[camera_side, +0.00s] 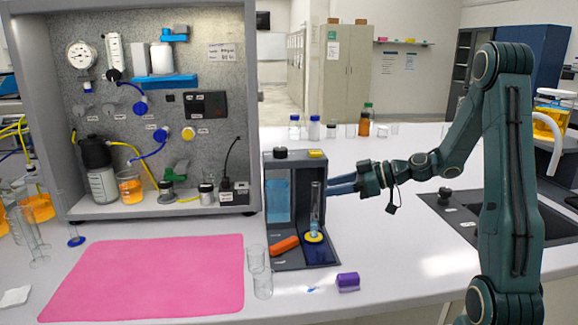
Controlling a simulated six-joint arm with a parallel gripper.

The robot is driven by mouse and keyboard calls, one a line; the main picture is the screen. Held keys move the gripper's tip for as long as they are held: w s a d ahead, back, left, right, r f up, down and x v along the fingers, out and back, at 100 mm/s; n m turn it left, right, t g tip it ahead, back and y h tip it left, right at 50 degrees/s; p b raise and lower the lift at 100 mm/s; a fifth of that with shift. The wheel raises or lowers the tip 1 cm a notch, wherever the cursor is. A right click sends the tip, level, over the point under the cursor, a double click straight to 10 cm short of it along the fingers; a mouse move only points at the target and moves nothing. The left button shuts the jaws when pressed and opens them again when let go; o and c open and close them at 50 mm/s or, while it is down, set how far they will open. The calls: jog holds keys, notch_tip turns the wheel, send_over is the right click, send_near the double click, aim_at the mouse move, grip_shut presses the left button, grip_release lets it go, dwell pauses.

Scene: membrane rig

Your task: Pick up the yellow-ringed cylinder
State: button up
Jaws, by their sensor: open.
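The yellow-ringed cylinder (315,208) is a slim clear tube standing upright in the right part of a dark grey holder (292,263). Its yellow ring (314,237) is low down, near a blue base. My gripper (333,184) has blue fingers that point left, at about the height of the tube's upper part. The fingertips are close to the tube's right side in the picture, and the gripper is open. I cannot tell how far apart tips and tube are in depth, or whether they touch.
An orange piece (285,245) lies in the holder's front left. Two clear beakers (262,285) and a purple cap (348,281) stand near the front. A pink mat (150,278) is at left. The grey panel rig (160,12) stands behind it.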

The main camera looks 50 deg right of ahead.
jog(key=shift+x, duration=1.3)
send_over(315, 212)
jog(key=w, duration=0.2)
jog(key=shift+w+d+f, duration=0.1)
jog(key=shift+f, duration=0.8)
jog(key=shift+c, duration=0.2)
grip_shut()
